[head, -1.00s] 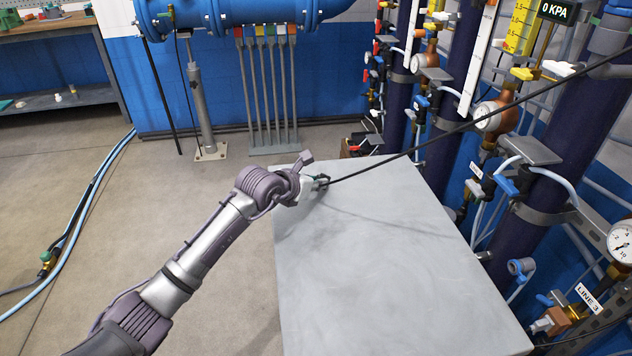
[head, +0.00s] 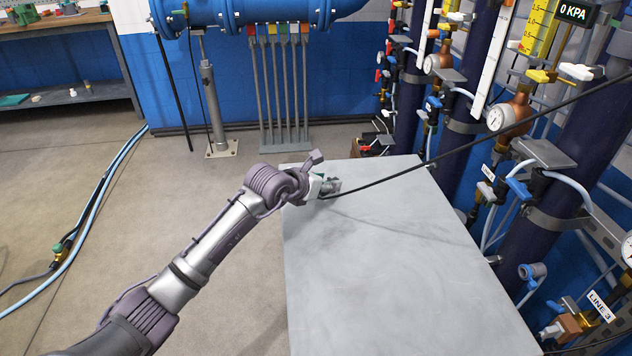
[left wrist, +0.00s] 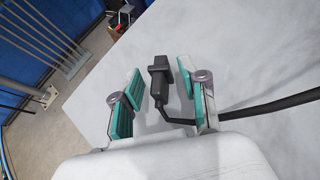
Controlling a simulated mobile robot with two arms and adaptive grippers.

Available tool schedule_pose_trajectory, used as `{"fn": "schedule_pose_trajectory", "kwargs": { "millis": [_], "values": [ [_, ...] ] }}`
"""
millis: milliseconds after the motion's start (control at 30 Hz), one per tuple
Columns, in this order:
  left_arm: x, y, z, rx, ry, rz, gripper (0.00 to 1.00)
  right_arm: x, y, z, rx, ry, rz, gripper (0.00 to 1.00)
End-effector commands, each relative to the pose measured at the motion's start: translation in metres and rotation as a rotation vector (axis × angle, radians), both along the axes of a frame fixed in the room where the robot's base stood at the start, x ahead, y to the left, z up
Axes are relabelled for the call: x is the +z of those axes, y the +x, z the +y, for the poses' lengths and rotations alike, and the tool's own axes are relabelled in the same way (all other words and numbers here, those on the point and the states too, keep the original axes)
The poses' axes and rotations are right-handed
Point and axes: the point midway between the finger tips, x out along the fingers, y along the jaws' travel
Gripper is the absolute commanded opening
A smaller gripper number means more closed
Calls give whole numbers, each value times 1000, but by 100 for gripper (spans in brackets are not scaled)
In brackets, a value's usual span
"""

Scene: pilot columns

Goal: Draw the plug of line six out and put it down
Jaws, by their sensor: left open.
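My left gripper (head: 325,186) is over the far left part of a pale grey tabletop (head: 400,270). In the left wrist view its teal-padded fingers (left wrist: 162,92) stand apart. A dark plug (left wrist: 160,78) shows in the gap between them, at the tabletop, with clear space to either side. Whether it rests fully on the top I cannot tell. Its black cable (left wrist: 270,104) bends past the right finger. In the head view the cable (head: 430,160) runs up to the right edge. No number shows on the plug. My right gripper is out of view.
Dark blue columns (head: 545,190) with gauges, valves and hoses stand close along the right of the tabletop. A "LINE 3" label (head: 599,304) is at lower right. Blue pipework (head: 260,12) is behind. The near tabletop is clear. Hoses (head: 95,195) lie on the floor at left.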

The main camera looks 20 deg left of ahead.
Motion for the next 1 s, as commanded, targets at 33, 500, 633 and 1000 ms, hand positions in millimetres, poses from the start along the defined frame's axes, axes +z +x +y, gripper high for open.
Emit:
{"fn": "schedule_pose_trajectory", "kwargs": {
  "millis": [33,500,633,1000],
  "values": [
    [2,-5,3,1,2,-1,43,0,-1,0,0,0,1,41],
    [47,-77,33,1,3,-1,43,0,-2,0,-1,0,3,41],
    [54,-88,37,1,1,1,43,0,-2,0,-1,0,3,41],
    [57,-92,38,0,0,0,43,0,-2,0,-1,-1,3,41]
  ]
}}
